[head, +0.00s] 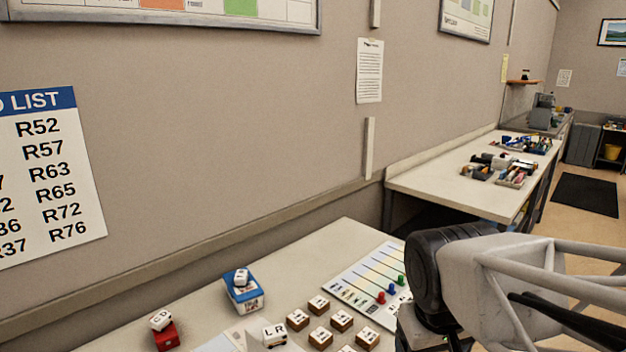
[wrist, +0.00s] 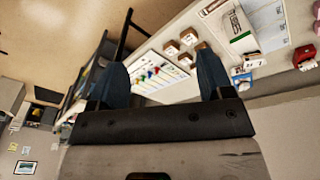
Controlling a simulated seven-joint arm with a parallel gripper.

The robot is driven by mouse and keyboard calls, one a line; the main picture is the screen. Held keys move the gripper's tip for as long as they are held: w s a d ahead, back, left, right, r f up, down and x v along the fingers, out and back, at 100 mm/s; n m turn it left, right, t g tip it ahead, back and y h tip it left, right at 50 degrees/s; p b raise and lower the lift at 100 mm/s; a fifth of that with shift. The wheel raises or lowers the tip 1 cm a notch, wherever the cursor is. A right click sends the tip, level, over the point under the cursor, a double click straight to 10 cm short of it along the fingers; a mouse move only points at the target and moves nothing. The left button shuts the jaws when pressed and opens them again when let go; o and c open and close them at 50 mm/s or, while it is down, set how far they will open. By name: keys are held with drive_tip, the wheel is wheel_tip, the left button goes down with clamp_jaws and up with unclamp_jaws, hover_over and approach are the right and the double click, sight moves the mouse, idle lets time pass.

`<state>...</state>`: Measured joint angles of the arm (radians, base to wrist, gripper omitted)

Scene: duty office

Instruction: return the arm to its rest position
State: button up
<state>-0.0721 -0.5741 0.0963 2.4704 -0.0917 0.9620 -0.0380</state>
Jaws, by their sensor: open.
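My gripper (wrist: 161,62) shows in the wrist view with its two dark blue fingers spread apart. Nothing is between them. Beyond the fingers, the wrist view is tilted and shows the near table with a white lined board (wrist: 182,76) and brown-sided cubes (wrist: 188,37). In the head view, my grey and black arm (head: 480,275) fills the lower right, raised beside the near table. The fingers cannot be made out in the head view.
On the near table are a lined board (head: 352,284) with coloured pegs, several lettered cubes (head: 341,320), a blue box (head: 243,294) with a cube on top, and a red block (head: 167,337) bearing a white cube. A second table (head: 440,190) stands behind; the wall is at left.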

drive_tip(key=shift+s+d+f+m+y, duration=0.15)
drive_tip(key=shift+s+d+m, duration=0.15)
drive_tip(key=shift+s, duration=0.25)
drive_tip(key=shift+s+d+f+m+y, duration=0.1)
drive_tip(key=shift+s+d+m, duration=0.05)
drive_tip(key=shift+s+m, duration=0.3)
drive_tip(key=shift+s+d+f+m+y, duration=0.15)
drive_tip(key=shift+s+d+m, duration=0.1)
drive_tip(key=shift+s, duration=0.35)
